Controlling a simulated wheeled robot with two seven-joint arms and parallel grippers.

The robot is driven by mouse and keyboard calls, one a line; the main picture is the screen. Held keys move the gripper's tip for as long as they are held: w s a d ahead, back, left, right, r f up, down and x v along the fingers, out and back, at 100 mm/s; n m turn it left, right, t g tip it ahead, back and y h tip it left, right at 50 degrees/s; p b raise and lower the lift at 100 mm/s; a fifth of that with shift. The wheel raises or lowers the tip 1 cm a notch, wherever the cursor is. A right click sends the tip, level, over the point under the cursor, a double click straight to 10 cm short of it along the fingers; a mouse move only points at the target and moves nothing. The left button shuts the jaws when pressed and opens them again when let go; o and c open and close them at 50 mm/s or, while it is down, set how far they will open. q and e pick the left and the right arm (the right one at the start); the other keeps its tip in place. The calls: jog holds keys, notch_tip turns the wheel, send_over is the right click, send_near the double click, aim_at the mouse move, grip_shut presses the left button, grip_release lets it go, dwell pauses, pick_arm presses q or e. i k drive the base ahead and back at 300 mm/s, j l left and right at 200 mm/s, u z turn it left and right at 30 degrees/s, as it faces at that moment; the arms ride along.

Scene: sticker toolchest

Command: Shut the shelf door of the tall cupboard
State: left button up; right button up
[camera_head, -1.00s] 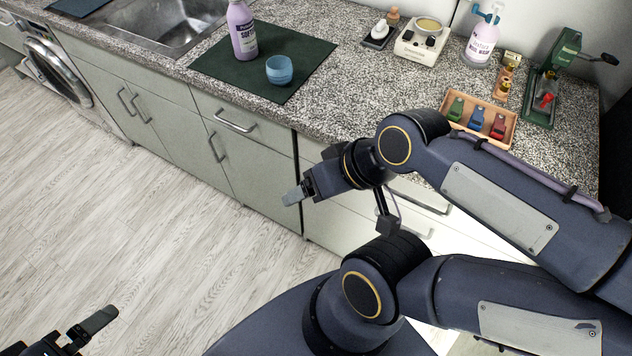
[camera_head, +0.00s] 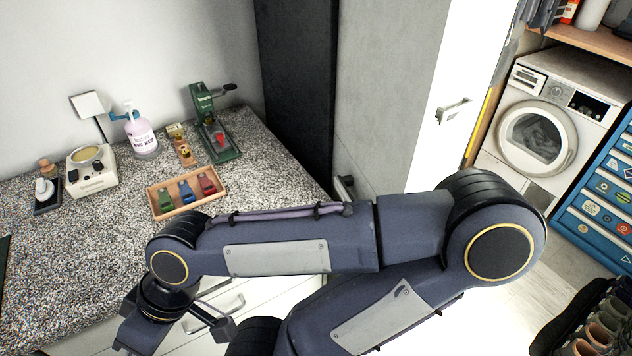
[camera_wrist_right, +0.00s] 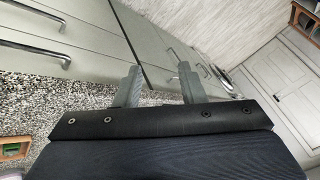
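The tall cupboard (camera_head: 385,70) stands right of the counter in the head view, with a dark side and a grey face. My right arm hides the cupboard's lower part. My right gripper (camera_wrist_right: 159,82) is open and empty in the right wrist view, near the counter's drawer fronts and away from the cupboard. My left gripper is out of view.
The counter (camera_head: 110,235) holds a wooden tray (camera_head: 157,203), a soap bottle (camera_head: 141,138), a white device (camera_head: 91,172) and a green press (camera_head: 217,140). A washing machine (camera_head: 540,135) and a blue drawer unit (camera_head: 602,190) stand at the right. Some floor shows at lower right.

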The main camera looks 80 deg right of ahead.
aim_at(393, 57)
jog(key=z, duration=3.25)
jog(key=i+l+u, duration=0.3)
jog(key=l+u, duration=0.25)
jog(key=i+l+u, duration=0.15)
jog(key=l+u, duration=0.15)
jog(key=l, duration=0.15)
